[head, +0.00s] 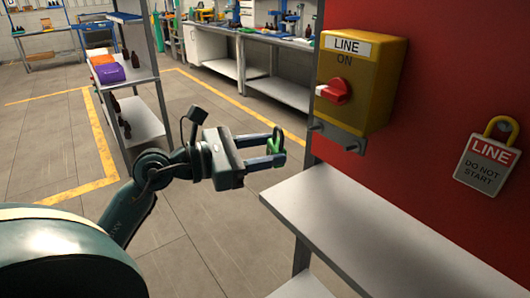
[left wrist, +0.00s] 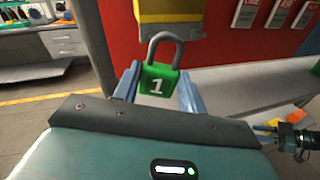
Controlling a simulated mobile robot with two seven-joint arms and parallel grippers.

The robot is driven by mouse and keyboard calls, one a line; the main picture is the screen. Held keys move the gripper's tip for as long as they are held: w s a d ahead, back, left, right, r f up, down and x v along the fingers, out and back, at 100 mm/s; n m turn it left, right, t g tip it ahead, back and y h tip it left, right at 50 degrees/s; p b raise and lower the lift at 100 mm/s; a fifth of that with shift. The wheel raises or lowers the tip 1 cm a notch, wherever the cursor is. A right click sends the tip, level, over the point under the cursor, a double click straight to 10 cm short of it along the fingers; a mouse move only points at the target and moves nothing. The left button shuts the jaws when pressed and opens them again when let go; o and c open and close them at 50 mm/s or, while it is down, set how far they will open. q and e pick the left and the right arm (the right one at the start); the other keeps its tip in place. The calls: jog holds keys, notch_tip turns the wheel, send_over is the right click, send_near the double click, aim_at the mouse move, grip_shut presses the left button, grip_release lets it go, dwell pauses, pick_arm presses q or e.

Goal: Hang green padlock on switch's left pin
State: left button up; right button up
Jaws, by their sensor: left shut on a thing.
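My left gripper (head: 277,151) is shut on the green padlock (head: 273,146). In the left wrist view the green padlock (left wrist: 157,82) shows a white "1" and sits upright between the fingers, its grey shackle upward. The yellow switch box (head: 360,85), marked "LINE ON" with a red knob, is on the red wall. Under it a grey bracket carries a left pin (head: 317,125) and a right pin (head: 349,146). The padlock is left of the left pin and apart from it. What seems to be my right gripper (left wrist: 266,130) is partly visible; its jaw state is unclear.
A white shelf (head: 390,222) juts out below the switch. A "LINE DO NOT START" tag (head: 486,166) with a yellow shackle hangs to the right. A rack (head: 137,75) with bottles and bins stands at the left. The floor between is clear.

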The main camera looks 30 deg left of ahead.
pick_arm(q)
jog(key=shift+w+d+p, duration=0.25)
jog(key=shift+w+p, duration=0.1)
jog(key=shift+w, duration=0.45)
jog(key=shift+w+d+p, duration=0.3)
jog(key=shift+w, duration=0.65)
jog(key=w, duration=0.1)
jog(key=w+d+f, duration=0.1)
jog(key=w, duration=0.1)
jog(key=w+d, duration=0.1)
jog(key=w, duration=0.1)
jog(key=shift+w+f, duration=0.15)
jog(key=shift+f, duration=0.2)
pick_arm(e)
jog(key=shift+s+d+r, duration=0.1)
jog(key=shift+d, duration=0.1)
pick_arm(q)
jog(key=o, duration=1.2)
jog(key=shift+a, duration=0.1)
